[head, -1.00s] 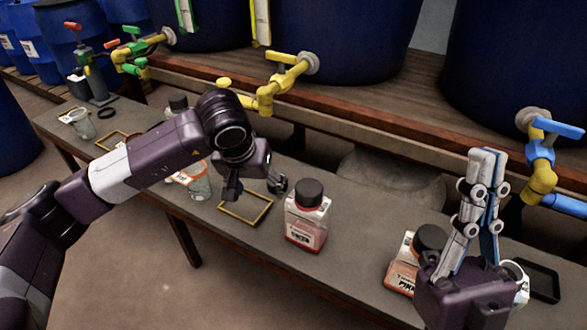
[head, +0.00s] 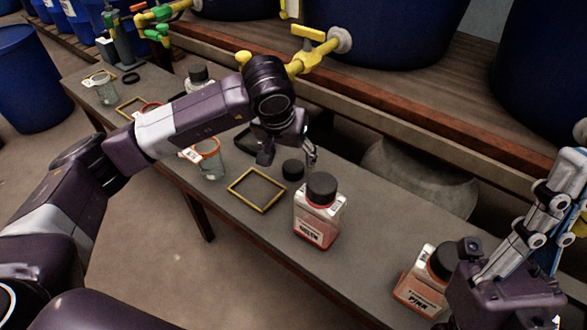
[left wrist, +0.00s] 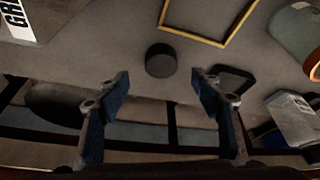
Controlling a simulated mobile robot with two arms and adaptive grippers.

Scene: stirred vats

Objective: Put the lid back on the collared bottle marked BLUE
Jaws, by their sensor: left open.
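A loose round black lid (head: 292,170) lies flat on the bench. It also shows in the left wrist view (left wrist: 160,61), ahead of and between my open fingertips, not touching them. My left gripper (head: 286,152) is open and empty, just behind the lid in the head view; its fingers show in the left wrist view (left wrist: 160,85). No label reading BLUE is legible in either view. My right gripper (head: 565,170) stands fingers up at the right edge; its opening is unclear.
A black-capped bottle marked GREEN (head: 318,212) stands close to the lid. A yellow frame (head: 257,190) lies left of it, then an orange-rimmed glass vessel (head: 208,160). A PINK bottle (head: 422,283) stands right. A dark-capped bottle (head: 198,78) stands farther back.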

